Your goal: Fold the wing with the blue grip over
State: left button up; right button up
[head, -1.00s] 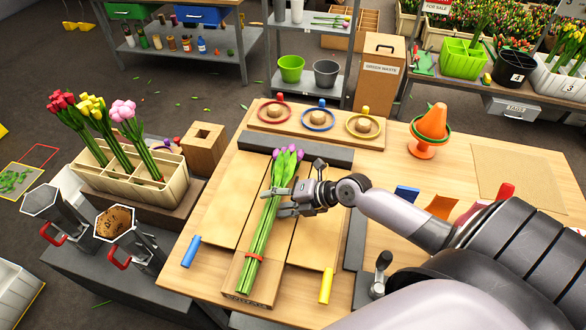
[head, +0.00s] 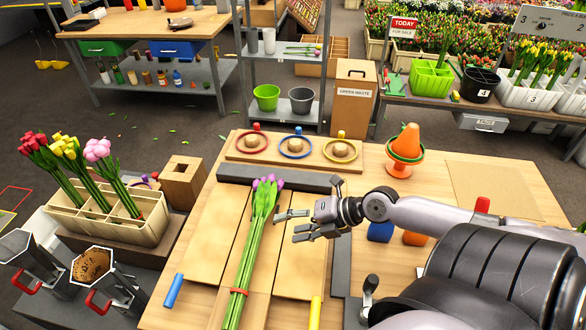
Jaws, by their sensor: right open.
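The wing with the blue grip (head: 172,291) is a flat tan board (head: 208,240) left of the centre board, lying open on the table. A bunch of purple tulips (head: 250,245) lies lengthwise on the centre board, with a red band (head: 238,291) low on its stems. The other wing (head: 300,262), with a yellow grip (head: 316,308), lies flat on the right. My right gripper (head: 287,227) is open and empty over the right wing's upper part, just right of the tulips, fingers pointing left. My left gripper is not in view.
A dark bar (head: 285,178) crosses behind the boards. Behind it a tray (head: 240,152) holds red, blue and yellow rings. An orange cone (head: 405,148) stands at the right. A crate of tulips (head: 150,228) and a wooden box (head: 183,180) stand left of the table.

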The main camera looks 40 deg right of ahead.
aim_at(204, 260)
jog(key=k+j, duration=1.2)
jog(key=j, duration=0.1)
